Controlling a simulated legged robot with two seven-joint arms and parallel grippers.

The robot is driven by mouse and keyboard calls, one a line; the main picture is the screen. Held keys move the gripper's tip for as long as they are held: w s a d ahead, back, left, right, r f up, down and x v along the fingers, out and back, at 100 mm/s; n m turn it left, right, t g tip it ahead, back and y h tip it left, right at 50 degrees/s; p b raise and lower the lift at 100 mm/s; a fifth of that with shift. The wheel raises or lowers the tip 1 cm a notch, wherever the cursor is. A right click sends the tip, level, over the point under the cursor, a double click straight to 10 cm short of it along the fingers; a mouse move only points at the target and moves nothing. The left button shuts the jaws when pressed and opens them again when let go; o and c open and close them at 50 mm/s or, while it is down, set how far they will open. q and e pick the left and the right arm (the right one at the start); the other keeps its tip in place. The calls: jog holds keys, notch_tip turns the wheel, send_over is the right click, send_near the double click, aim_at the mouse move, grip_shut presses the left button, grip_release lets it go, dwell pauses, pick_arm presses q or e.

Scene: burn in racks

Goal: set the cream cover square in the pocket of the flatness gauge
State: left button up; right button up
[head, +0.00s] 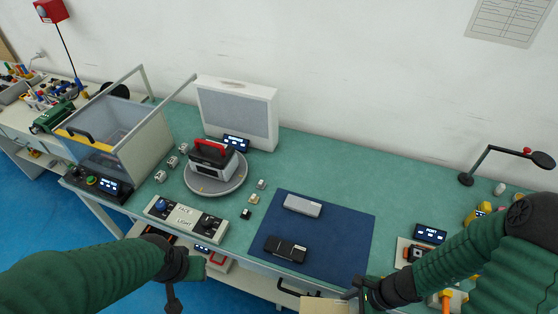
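No part is plainly the cream cover. A small cream block (254,199) lies on the green table left of the blue mat, and a larger cream flat-topped piece (322,306) is cut off by the bottom edge; I cannot tell whether either is the cover. I cannot make out a flatness gauge or its pocket. My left gripper (187,287) is open and empty in front of the table edge, below the switch panel. My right gripper (353,299) looks open, just right of the larger cream piece; I cannot tell whether they touch.
The blue mat (338,222) bears a grey block (302,206) and a black device (285,248). A round turntable (198,181) holds a red-handled unit (212,158). A clear-walled box (130,115) stands left, a light panel (238,110) behind. A lamp (487,160) and connector parts stand right.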

jog(key=shift+w+r+n, duration=0.4)
jog(key=shift+r+n, duration=0.15)
jog(key=shift+n, duration=0.05)
jog(key=w+r+n+g+h, duration=0.4)
jog(key=w+r+n, duration=0.7)
jog(key=n, duration=0.7)
jog(key=shift+w+a+n+g, duration=0.35)
jog(key=shift+w+g, duration=0.1)
jog(key=shift+g, duration=0.25)
jog(key=shift+r, duration=0.1)
